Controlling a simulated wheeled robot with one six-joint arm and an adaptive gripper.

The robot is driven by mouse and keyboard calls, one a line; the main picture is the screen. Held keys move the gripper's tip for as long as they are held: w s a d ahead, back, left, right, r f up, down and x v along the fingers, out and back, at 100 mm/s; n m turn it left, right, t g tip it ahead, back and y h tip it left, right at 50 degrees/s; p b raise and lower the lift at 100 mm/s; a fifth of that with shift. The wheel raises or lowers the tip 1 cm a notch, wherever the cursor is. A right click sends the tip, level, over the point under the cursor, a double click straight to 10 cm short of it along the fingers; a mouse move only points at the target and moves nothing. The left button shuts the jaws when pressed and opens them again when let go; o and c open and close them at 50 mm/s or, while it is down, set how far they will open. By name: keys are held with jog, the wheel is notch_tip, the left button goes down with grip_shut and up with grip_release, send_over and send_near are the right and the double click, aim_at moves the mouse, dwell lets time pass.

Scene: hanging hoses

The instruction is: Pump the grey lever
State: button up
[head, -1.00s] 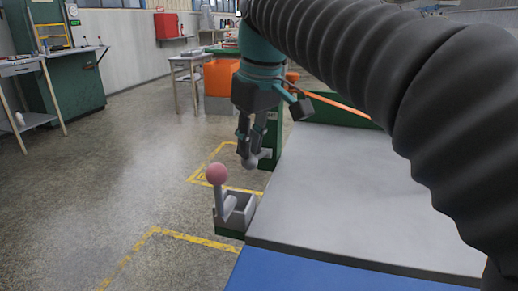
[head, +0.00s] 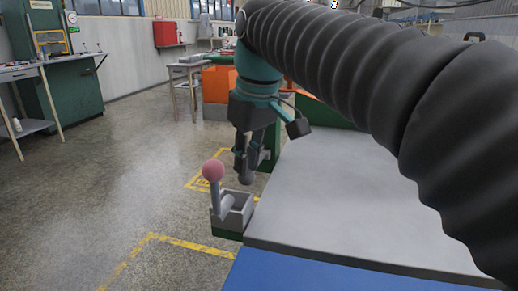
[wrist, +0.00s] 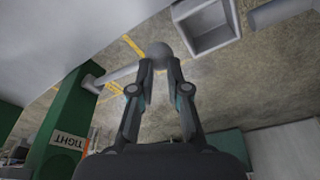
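The grey lever shows in the wrist view as a grey ball knob (wrist: 158,53) on a pale stem, which runs left to a green post (wrist: 67,125). In the head view the grey knob (head: 247,177) is low beside the near face of the post, right of the pink-knobbed lever. My gripper (head: 243,168) points down at the knob. In the wrist view its two fingertips (wrist: 160,66) are closed against the knob's two sides. The lever's pivot is mostly hidden in the head view.
A lever with a pink ball (head: 213,170) stands upright in a grey box (head: 236,212), close in front. A grey-topped platform (head: 340,190) with a blue front strip lies to the right. The post bears a "TIGHT" label (wrist: 69,141). Open floor lies left.

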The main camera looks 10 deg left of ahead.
jog(key=shift+f+b, duration=0.5)
jog(key=shift+f, duration=0.5)
jog(key=r+p, duration=0.5)
jog(key=shift+w+r+p, duration=0.2)
jog(key=shift+r+p, duration=0.1)
jog(key=shift+p, duration=0.05)
jog(key=shift+w+r+p, duration=0.25)
jog(key=shift+r+p, duration=0.15)
jog(key=shift+r, duration=0.15)
jog(key=shift+w+r+p, duration=0.25)
jog(key=shift+r+p, duration=0.1)
jog(key=shift+r, duration=0.2)
jog(key=shift+w+r, duration=0.25)
jog(key=shift+r, duration=0.2)
jog(key=shift+w+r, duration=0.2)
jog(key=shift+r, duration=0.25)
notch_tip(320, 180, up, 5)
jog(key=shift+d, duration=0.2)
